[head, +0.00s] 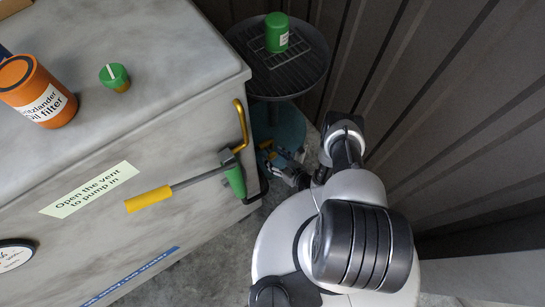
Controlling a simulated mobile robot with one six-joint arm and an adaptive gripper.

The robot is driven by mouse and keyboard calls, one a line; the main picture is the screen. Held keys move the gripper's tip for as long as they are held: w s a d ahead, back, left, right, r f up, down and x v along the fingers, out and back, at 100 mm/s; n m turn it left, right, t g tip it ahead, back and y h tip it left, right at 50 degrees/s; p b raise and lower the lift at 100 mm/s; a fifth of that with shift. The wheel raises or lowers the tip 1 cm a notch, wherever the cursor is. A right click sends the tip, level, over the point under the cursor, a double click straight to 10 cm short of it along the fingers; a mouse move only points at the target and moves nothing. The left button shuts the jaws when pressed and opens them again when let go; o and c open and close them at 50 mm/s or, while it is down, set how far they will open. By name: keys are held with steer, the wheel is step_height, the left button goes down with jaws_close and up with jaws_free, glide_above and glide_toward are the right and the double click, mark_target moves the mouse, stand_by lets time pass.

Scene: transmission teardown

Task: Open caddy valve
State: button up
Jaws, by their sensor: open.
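The caddy (100,120) is a large grey box on the left. On its front face is a valve lever with a yellow grip (150,199) and a grey rod. The rod runs up and right to a valve body (228,157) above a green spout (237,182). The lever lies across the face, nearly level, its grip pointing left. My gripper (283,163) is low beside the caddy's right corner, right of the spout and apart from the lever. It is open; its fingertips are small and partly hard to make out.
A green-topped vent cap (114,76) and an orange oil filter (38,92) stand on the caddy. A bent yellow pipe (241,124) sticks out near its corner. A round dark stand (272,82) holds a green can (277,32). A ribbed dark wall (450,110) bounds the right.

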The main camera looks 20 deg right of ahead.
steer(key=shift+x, duration=1)
